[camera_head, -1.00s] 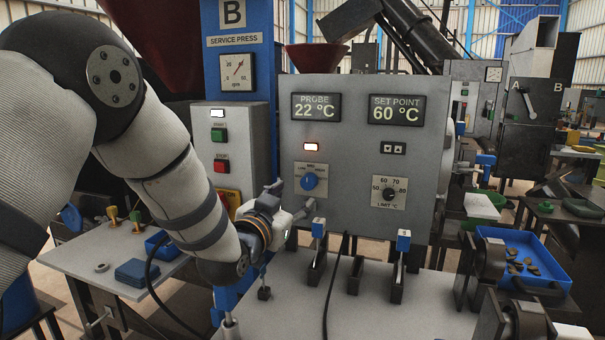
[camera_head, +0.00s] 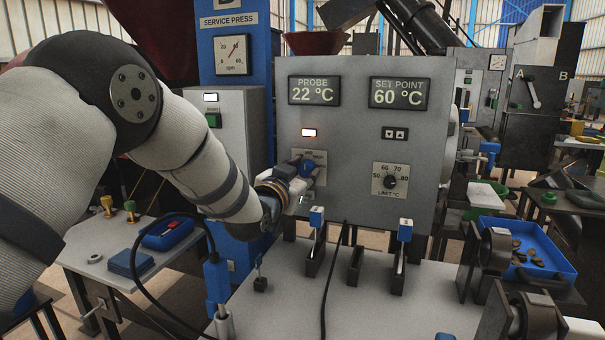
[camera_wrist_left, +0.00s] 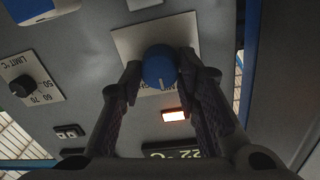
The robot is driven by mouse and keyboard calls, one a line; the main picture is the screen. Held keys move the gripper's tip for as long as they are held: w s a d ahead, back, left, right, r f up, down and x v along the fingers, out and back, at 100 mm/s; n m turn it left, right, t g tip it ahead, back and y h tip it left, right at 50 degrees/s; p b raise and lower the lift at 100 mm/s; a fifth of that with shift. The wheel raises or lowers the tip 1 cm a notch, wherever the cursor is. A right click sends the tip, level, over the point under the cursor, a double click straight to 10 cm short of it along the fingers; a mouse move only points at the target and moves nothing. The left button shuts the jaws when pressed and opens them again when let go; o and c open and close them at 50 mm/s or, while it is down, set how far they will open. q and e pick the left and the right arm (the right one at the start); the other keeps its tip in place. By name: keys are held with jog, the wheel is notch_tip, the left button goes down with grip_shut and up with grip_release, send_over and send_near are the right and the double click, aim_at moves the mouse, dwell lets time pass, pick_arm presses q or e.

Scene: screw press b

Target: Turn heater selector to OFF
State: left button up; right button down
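The heater selector is a round blue knob (camera_wrist_left: 160,68) on a pale label plate (camera_wrist_left: 124,42) in the left wrist view, which shows the panel upside down. Its light pointer mark points to the bottom of that picture, toward the lit lamp. The plate's lettering is mostly covered and unreadable. My left gripper (camera_wrist_left: 161,66) is open, with one finger on each side of the knob. Whether the fingertips touch it I cannot tell. In the head view my left gripper (camera_head: 302,170) is at the panel and covers most of the plate. My right gripper is not in view.
The grey panel (camera_head: 345,125) has a lit lamp (camera_head: 309,132), a probe display (camera_head: 314,91) at 22 °C, a set point display (camera_head: 398,93) at 60 °C and a black limit dial (camera_head: 389,181). Blue-topped clamps (camera_head: 316,217) stand on the bench below. A black cable hangs in front.

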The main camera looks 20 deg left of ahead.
pick_arm(q)
jog(key=c, duration=0.4)
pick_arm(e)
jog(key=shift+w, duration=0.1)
pick_arm(q)
jog(key=n, duration=0.3)
jog(key=shift+r+p, duration=0.1)
jog(key=shift+p, duration=0.25)
jog(key=n, duration=0.3)
jog(key=shift+n, duration=0.4)
jog(key=n, duration=0.4)
jog(key=shift+f+n+p, duration=0.3)
jog(key=shift+n, duration=0.1)
jog(key=shift+n+t+y, duration=0.3)
jog(key=shift+n, duration=2)
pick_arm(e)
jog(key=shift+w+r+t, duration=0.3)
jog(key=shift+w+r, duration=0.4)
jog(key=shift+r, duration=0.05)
pick_arm(q)
jog(key=shift+n, duration=0.3)
